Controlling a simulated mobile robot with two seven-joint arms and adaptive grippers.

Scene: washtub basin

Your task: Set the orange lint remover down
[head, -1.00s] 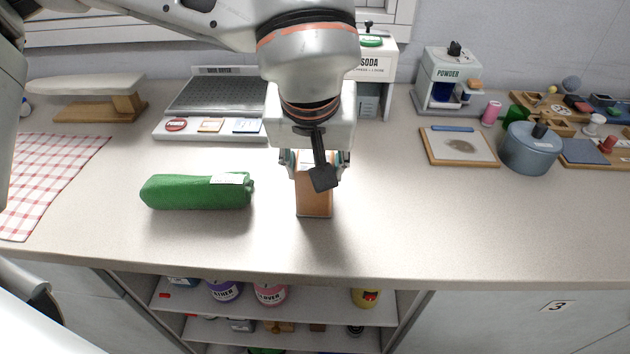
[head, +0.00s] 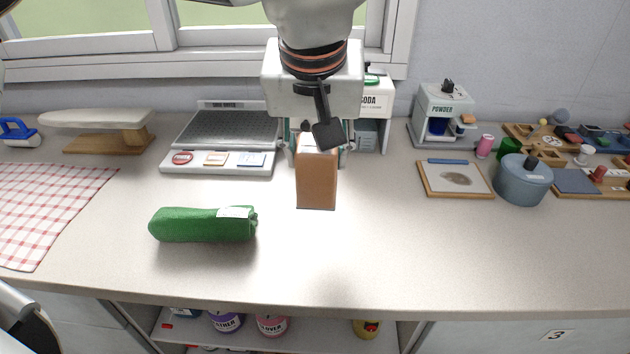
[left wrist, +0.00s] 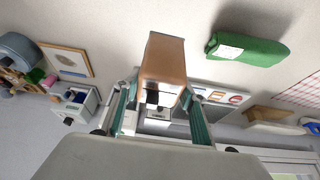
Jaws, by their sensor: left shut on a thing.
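The orange lint remover (head: 316,182) is an orange-brown upright block with a pale top. My left gripper (head: 319,152) is shut on its upper part, with the fingers on either side. The block appears to be held above the counter (head: 390,255), its lower end free of the fingers. In the left wrist view, the lint remover (left wrist: 164,60) sits between the two teal-edged fingers of the gripper (left wrist: 160,95) and extends beyond them. The far side of its top is partly hidden by the gripper. My right gripper is not in view.
A green bundle (head: 200,225) lies left of the block. A framed tray (head: 450,187) and a blue-grey pot (head: 523,180) are right. The counter's front middle and right are clear.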

